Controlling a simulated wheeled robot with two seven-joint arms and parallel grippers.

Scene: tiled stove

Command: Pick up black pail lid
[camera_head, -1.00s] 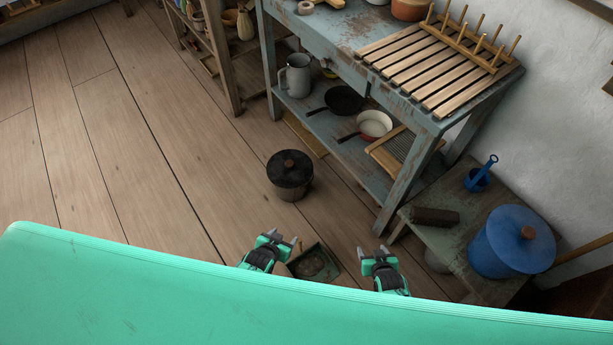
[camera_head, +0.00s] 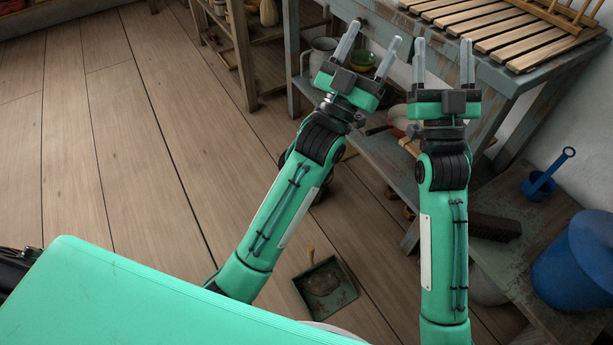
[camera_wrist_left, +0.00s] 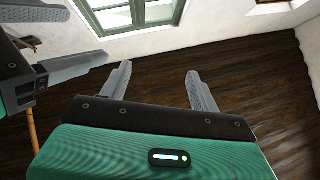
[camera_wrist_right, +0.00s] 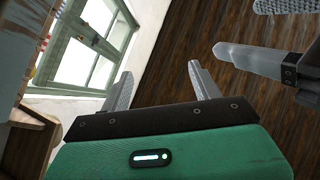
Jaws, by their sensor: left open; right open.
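The dark pail (camera_head: 326,190) on the floor is almost wholly hidden behind my left arm in the head view. Only dark edges of it show beside the arm, and I cannot make out its black lid. My left gripper (camera_head: 372,35) is open and empty, raised in front of the workbench. My right gripper (camera_head: 443,45) is open and empty beside it, to the right. The left wrist view shows the open left fingers (camera_wrist_left: 158,72) with the right gripper close at the left. The right wrist view shows the open right fingers (camera_wrist_right: 160,70).
A worn blue-grey workbench (camera_head: 400,185) with a slatted rack (camera_head: 490,30) stands behind the grippers. A small square tray (camera_head: 325,288) lies on the floor between my arms. A blue pot (camera_head: 580,265) and a brush stand on a low table at right. The left floor is clear.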

